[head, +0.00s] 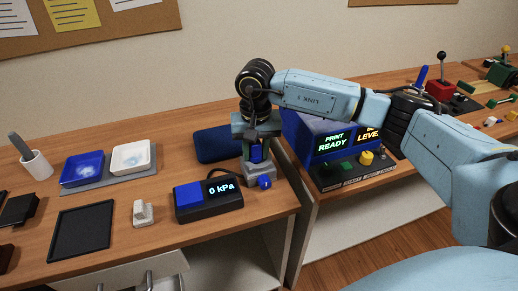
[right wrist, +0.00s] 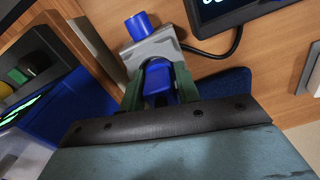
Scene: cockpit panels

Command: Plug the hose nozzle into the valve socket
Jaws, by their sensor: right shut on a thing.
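My right gripper (head: 257,137) points down over the grey valve block (head: 260,178) near the table's right edge. It is shut on the blue hose nozzle (head: 256,153), which also shows between the green fingers in the right wrist view (right wrist: 158,82). The nozzle stands about upright at the top of the block; the fingers hide its lower end, so I cannot tell how deep it sits. A blue knob (head: 265,182) is on the block's front, and it shows in the right wrist view (right wrist: 138,26). My left gripper is not in view.
A gauge box (head: 208,200) reading 0 kPa stands left of the valve block, with a black cable behind it. A dark blue pad (head: 215,145) lies behind. A printer panel (head: 345,150) stands close on the right. A black tray (head: 82,232) and blue dish (head: 82,168) lie left.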

